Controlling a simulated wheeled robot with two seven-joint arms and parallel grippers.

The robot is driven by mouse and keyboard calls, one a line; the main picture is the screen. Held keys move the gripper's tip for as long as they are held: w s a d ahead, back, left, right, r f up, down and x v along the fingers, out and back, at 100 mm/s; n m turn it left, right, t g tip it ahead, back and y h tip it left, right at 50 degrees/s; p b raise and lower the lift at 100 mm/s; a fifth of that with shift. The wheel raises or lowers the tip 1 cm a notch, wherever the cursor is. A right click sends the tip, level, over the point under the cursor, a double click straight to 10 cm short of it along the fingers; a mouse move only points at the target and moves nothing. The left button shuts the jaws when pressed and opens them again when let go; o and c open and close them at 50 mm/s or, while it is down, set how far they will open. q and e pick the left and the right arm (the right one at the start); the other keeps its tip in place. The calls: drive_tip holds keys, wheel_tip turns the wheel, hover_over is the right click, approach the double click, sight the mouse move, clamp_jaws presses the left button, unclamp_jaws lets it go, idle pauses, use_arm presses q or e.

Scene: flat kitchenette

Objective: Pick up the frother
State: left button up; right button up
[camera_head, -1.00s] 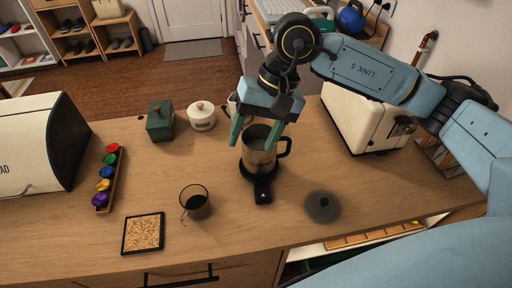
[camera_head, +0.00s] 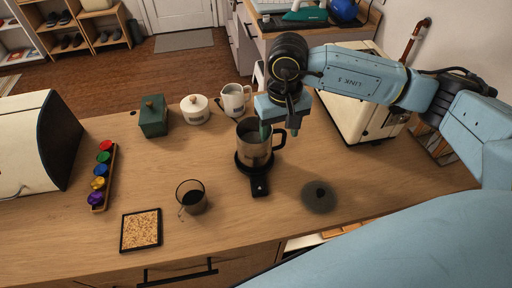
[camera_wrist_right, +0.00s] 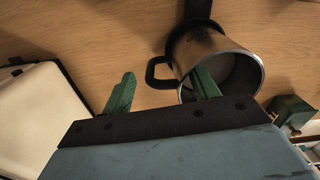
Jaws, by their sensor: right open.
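The frother is a metal jug (camera_head: 254,149) with a black handle on a round black base (camera_head: 259,184). It stands upright on the counter, slightly right of the middle in the head view. My right gripper (camera_head: 280,132) is open above its handle side. In the right wrist view, the jug (camera_wrist_right: 203,49) is at the upper right, and its black handle (camera_wrist_right: 153,73) shows between the two green fingers of my gripper (camera_wrist_right: 164,85). One finger overlaps the jug's mouth; the other is outside the handle. I cannot tell whether they touch it. My left gripper is not in view.
A cream toaster (camera_head: 352,110) stands right of the frother. A white pitcher (camera_head: 233,99), white pot (camera_head: 195,108) and green canister (camera_head: 153,117) stand behind it. A dark glass (camera_head: 191,197) is at front left. A dark round lid (camera_head: 319,196) lies at front right.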

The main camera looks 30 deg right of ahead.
sight(278, 147)
drive_tip(key=shift+f, duration=1.95)
clamp_jaws()
